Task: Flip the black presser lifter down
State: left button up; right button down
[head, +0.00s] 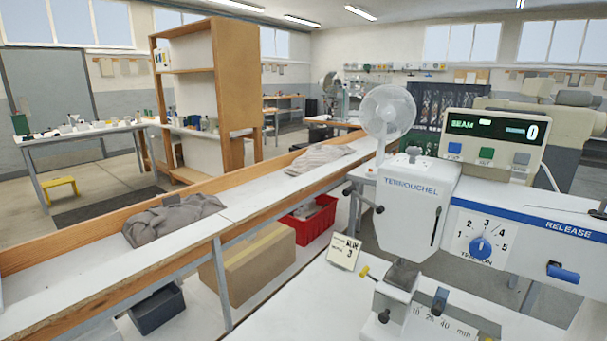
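The white press machine (408,205) stands at the right on a white worktop. A slim black piece (437,227) stands nearly upright on the front of its head; it may be the presser lifter, but I cannot tell for sure. A black-knobbed rod (365,199) sticks out from the left side of the head. A blue lever (563,273) sits below the word RELEASE on the arm at the right. The blue tension dial (481,247) is between them. Neither of my grippers is in view.
A display box (492,140) reading 0 sits on top of the machine. A small card (344,252) stands left of its base. A long wood-edged bench (255,205) with grey cloths runs at the left. A red crate (308,219) and a cardboard box (250,265) are below it.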

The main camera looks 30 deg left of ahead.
aim_at(352, 188)
jog(key=i+j+u, duration=0.1)
jog(key=j, duration=0.3)
jog(key=i+j+u, duration=0.1)
jog(key=i+j, duration=0.25)
jog(key=k+j, duration=0.1)
jog(key=j, duration=0.3)
jog(key=k+j, duration=0.1)
jog(key=j, duration=0.25)
jog(key=k+j, duration=0.1)
jog(key=j, duration=0.3)
jog(key=k+j, duration=0.15)
jog(key=j, duration=0.2)
